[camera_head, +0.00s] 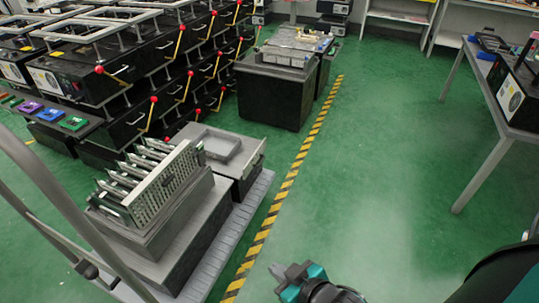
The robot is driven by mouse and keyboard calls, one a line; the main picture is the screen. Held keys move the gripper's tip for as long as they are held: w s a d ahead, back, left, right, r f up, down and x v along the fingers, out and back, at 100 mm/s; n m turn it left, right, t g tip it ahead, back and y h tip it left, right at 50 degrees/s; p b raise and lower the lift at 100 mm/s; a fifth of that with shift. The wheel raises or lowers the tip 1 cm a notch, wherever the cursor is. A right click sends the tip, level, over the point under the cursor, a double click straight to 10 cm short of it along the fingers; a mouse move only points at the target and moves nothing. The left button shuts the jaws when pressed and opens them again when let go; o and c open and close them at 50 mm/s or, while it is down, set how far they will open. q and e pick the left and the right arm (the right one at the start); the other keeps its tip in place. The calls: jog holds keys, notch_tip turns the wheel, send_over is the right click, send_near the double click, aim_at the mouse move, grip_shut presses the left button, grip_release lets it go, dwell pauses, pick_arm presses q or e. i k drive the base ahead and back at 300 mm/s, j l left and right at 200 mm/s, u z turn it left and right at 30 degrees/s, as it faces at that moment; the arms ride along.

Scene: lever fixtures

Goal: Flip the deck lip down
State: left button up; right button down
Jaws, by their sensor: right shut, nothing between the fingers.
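A grey fixture (170,190) stands at the lower left on a dark block, with a perforated upright plate and several slanted bars behind it. A grey platform (225,150) with a shallow recess adjoins it at the back right, with a thin raised edge at its right side. I cannot tell for certain which part is the deck lip. My right gripper (285,272), dark with teal parts, is at the bottom centre, over the green floor. It is shut and empty, right of the fixture and apart from it. My left gripper is not in view.
A ribbed grey base (238,222) runs beside the fixture. A yellow-black floor stripe (283,190) lies between it and open green floor. Grey curved bars (62,215) cross the left foreground. Racks with red-knobbed levers (120,75) stand behind; a table (500,100) is at right.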

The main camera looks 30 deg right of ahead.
aim_at(247, 170)
jog(key=l+u, duration=0.1)
jog(key=l, duration=0.35)
jog(key=i+l+u, duration=0.1)
jog(key=l, duration=0.4)
jog(key=i+l, duration=0.1)
jog(key=l, duration=0.2)
jog(key=i+l+u, duration=0.15)
jog(key=l, duration=0.45)
jog(key=i+l+u, duration=0.1)
jog(key=i+l, duration=0.15)
jog(key=l, duration=0.15)
jog(key=i+l, duration=0.2)
jog(key=l, duration=0.15)
jog(key=i+l+u, duration=0.15)
jog(key=l, duration=0.25)
jog(key=i, duration=0.05)
